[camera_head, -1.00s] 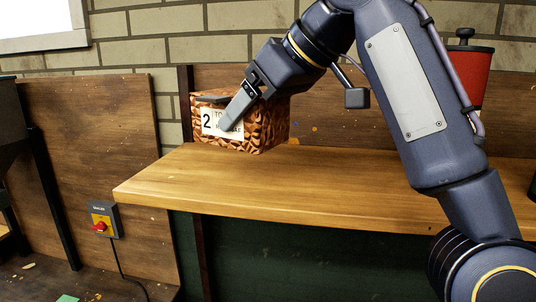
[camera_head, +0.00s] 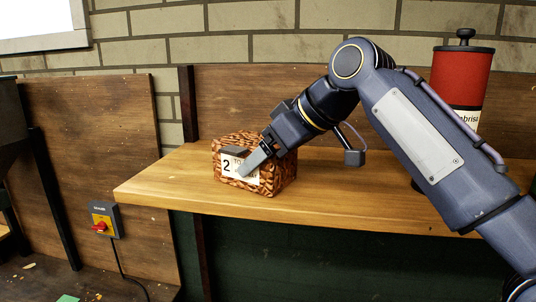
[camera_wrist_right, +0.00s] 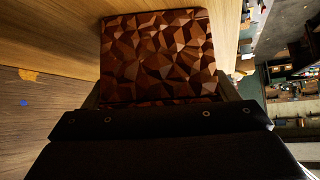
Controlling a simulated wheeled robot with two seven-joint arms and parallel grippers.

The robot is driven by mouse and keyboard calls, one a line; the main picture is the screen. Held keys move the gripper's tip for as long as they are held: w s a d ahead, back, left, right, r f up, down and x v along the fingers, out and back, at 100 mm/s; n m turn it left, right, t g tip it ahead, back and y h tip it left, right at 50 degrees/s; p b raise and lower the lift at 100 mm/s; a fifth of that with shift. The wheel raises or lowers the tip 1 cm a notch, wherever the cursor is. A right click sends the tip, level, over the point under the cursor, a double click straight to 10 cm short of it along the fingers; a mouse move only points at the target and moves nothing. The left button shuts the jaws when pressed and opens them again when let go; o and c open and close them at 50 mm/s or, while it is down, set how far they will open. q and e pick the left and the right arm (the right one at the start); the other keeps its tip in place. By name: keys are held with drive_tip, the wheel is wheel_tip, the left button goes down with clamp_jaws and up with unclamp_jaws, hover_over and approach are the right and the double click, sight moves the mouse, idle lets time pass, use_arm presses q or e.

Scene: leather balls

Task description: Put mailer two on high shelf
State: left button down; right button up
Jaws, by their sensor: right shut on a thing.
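Mailer two is a brown faceted box (camera_head: 283,172) with a white label marked 2. In the head view it is at the left part of the wooden high shelf (camera_head: 160,185), at or just above its top; I cannot tell if it touches. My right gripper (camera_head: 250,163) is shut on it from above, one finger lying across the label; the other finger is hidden. In the right wrist view the box's faceted face (camera_wrist_right: 158,55) fills the top middle, between the dark gripper parts. My left gripper is not in view.
A red canister with a black lid (camera_head: 462,80) stands at the right behind my right arm. A wooden back panel (camera_head: 230,90) rises behind the shelf. A switch box with a red knob (camera_head: 102,222) is below left. The shelf's left end is clear.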

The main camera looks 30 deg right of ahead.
drive_tip(key=o, duration=1.1)
drive_tip(key=shift+f, duration=0.1)
drive_tip(key=shift+r, duration=0.25)
drive_tip(key=shift+s+d+r, duration=0.1)
drive_tip(key=shift+s+r, duration=0.05)
drive_tip(key=shift+s, duration=0.1)
drive_tip(key=v, duration=1.1)
drive_tip(key=shift+s+d+r, duration=0.1)
drive_tip(key=shift+d, duration=0.05)
